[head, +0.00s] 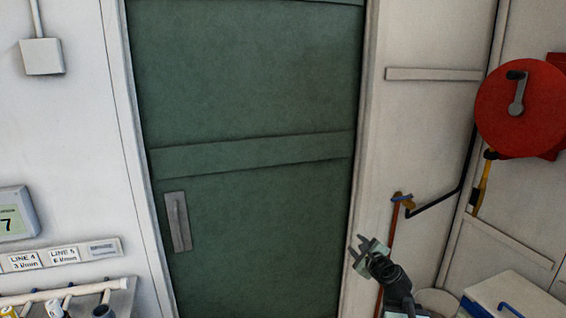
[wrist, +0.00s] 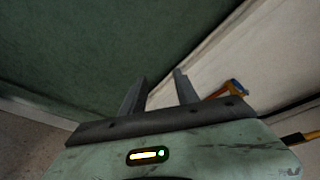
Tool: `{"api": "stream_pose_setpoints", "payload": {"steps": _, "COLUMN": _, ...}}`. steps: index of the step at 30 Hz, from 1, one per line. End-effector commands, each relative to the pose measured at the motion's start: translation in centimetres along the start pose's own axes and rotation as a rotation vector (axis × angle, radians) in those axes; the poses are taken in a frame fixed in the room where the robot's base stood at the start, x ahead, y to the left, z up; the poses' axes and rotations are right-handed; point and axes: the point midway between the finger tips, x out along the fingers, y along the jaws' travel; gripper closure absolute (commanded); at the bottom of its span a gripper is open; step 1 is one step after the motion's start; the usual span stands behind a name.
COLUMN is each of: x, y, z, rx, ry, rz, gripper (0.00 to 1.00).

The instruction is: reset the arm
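My gripper (head: 360,247) is in the lower right of the head view, raised in front of the right door frame. Its two fingers stand apart with nothing between them. In the wrist view, my gripper (wrist: 160,90) also shows two spread fingers and an empty gap, with the green door and the pale wall behind. My arm runs down from it to the bottom edge of the head view.
A closed green door (head: 250,100) with a grey handle (head: 178,222) fills the middle. A red hose reel (head: 520,108) hangs at right. An orange pipe (head: 390,255) runs beside my gripper. A white box (head: 515,292) is at lower right, and a pipe rack (head: 65,295) at lower left.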

Motion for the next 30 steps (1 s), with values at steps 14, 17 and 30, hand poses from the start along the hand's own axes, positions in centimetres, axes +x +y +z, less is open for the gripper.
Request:
{"api": "stream_pose_setpoints", "payload": {"steps": 14, "x": -11.8, "y": 25.3, "z": -0.7, "rx": -1.635, "ry": -0.41, "rz": 1.29, "gripper": 0.63}}
{"api": "stream_pose_setpoints", "payload": {"steps": 17, "x": -14.5, "y": 25.4, "z": -2.1, "rx": -1.74, "ry": -0.54, "rz": 1.434, "gripper": 0.63}}
{"api": "stream_pose_setpoints", "payload": {"steps": 30, "x": -14.9, "y": 25.6, "z": -2.0, "rx": -1.788, "ry": -0.617, "rz": 1.441, "gripper": 0.63}}
